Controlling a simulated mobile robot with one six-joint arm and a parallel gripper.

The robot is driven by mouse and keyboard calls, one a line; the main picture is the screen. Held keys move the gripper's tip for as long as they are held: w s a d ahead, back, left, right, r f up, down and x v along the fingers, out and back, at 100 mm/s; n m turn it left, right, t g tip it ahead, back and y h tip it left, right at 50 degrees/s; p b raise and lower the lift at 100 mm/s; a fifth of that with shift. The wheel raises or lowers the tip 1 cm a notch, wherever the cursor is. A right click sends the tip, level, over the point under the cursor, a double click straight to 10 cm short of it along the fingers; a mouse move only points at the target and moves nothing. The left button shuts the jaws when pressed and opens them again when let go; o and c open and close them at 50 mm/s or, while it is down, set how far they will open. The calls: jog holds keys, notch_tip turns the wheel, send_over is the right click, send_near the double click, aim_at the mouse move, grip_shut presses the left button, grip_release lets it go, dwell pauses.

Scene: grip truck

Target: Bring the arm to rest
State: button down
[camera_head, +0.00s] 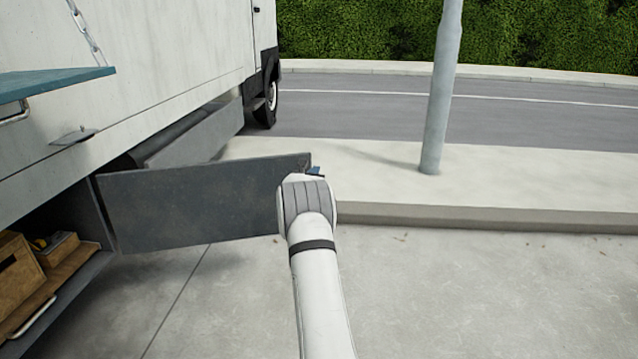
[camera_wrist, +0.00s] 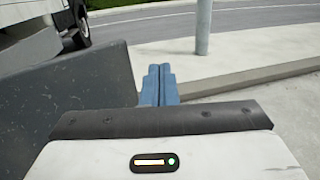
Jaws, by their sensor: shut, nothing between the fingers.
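My arm (camera_head: 318,275) reaches forward from the bottom of the head view. My gripper (camera_wrist: 158,70) shows in the wrist view as two blue fingers side by side, shut with nothing between them. In the head view the wrist hides most of the gripper; only a small blue part (camera_head: 315,170) shows past it. The fingers are beside the free end of an open grey door panel (camera_head: 200,203), which also shows in the wrist view (camera_wrist: 75,95). I cannot tell whether they touch it.
A white truck (camera_head: 150,60) stands at left, with an open side compartment holding a wooden box (camera_head: 15,268). A teal shelf (camera_head: 50,82) juts out above. A grey pole (camera_head: 440,95) stands on the raised sidewalk (camera_head: 540,180). The pavement at right is clear.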

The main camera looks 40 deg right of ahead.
jog(key=s+a, duration=0.2)
jog(key=s, duration=0.4)
jog(key=shift+a+p, duration=0.25)
jog(key=shift+p, duration=0.1)
jog(key=s+a+r+m+g+y+p, duration=0.1)
jog(key=s+a+r+m+g+p, duration=0.2)
jog(key=s+a+r+m+p, duration=0.55)
jog(key=s+a+r+m+g+y+p, duration=0.1)
jog(key=s+a+r+m+g+p, duration=0.35)
jog(key=r, duration=0.75)
jog(key=s+a+r+m+y+p, duration=0.3)
jog(key=s+a+m+y+p, duration=0.1)
jog(key=s+a, duration=0.5)
jog(key=s+a+r+m+y+p, duration=0.3)
jog(key=s+a, duration=0.6)
jog(key=a, duration=0.4)
jog(key=s+a+r+m+y+p, duration=0.3)
jog(key=s+a+y+p, duration=0.3)
jog(key=s+a, duration=0.4)
jog(key=shift+a+m+p, duration=0.4)
jog(key=shift+m+p, duration=0.05)
jog(key=shift+m, duration=0.45)
